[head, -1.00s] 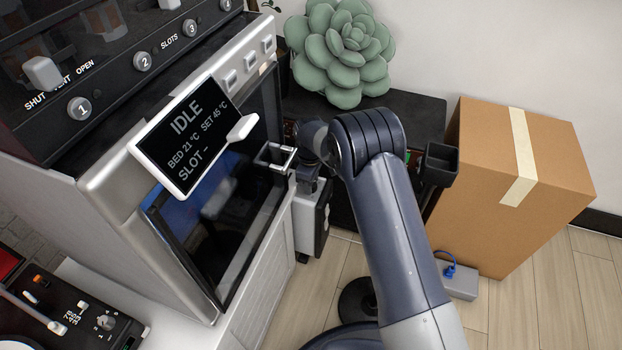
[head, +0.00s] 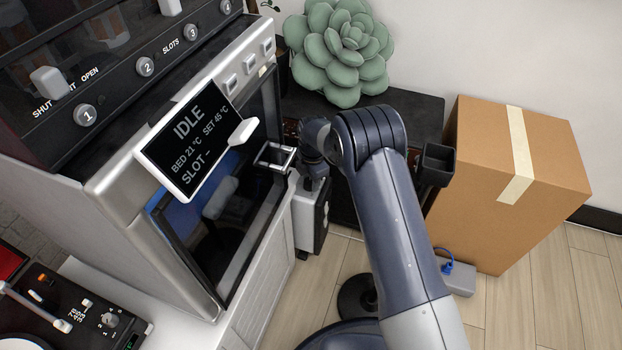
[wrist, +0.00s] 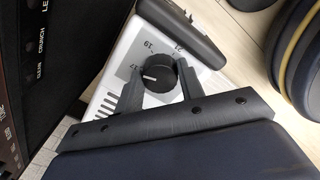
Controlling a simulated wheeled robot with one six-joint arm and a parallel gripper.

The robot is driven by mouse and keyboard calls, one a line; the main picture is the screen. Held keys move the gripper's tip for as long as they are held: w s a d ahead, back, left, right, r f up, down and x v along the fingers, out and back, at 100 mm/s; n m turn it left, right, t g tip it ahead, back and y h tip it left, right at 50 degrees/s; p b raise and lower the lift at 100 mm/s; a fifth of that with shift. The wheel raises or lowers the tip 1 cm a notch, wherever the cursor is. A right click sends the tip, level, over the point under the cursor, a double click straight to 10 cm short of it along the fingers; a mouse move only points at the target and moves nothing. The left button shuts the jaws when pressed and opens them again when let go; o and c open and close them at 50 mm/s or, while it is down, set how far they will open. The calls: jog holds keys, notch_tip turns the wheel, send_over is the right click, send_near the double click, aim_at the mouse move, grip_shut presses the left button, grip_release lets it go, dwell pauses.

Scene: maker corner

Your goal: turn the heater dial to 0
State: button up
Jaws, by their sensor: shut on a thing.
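The heater is a pale box with dark ends; in the head view its white side (head: 305,222) shows below my gripper, to the right of the printer. In the wrist view its white face (wrist: 112,88) bears a round black dial (wrist: 160,77) with a white pointer line. The numbers 17, 19 and 21 show around it, and the line points left, near 17. My gripper (wrist: 158,88) has one finger on each side of the dial and is shut on it. In the head view my gripper (head: 314,182) is small, and the dial is hidden.
The printer with its IDLE screen (head: 190,140) and protruding handle (head: 273,157) stands close left of my gripper. A dark low cabinet (head: 410,108) with a succulent (head: 340,50) is behind. A cardboard box (head: 530,160) stands right. Floor (head: 545,285) is clear at lower right.

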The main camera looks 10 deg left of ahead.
jog(key=n, duration=0.5)
jog(key=shift+w+n, duration=0.1)
jog(key=shift+n, duration=0.2)
jog(key=n+b, duration=0.1)
jog(key=n, duration=0.2)
jog(key=shift+a+f, duration=0.1)
jog(key=n+b, duration=0.1)
jog(key=b, duration=0.2)
jog(key=n+b, duration=0.1)
jog(key=b, duration=0.2)
jog(key=shift+f+n, duration=0.25)
jog(key=shift+n, duration=0.05)
jog(key=shift+b, duration=0.6)
jog(key=shift+n+b, duration=0.3)
jog(key=shift+b, duration=0.3)
jog(key=n+b, duration=0.1)
jog(key=b, duration=0.2)
jog(key=shift+r+g, duration=0.3)
jog(key=shift+b, duration=0.3)
jog(key=o, duration=1)
jog(key=shift+r, duration=0.1)
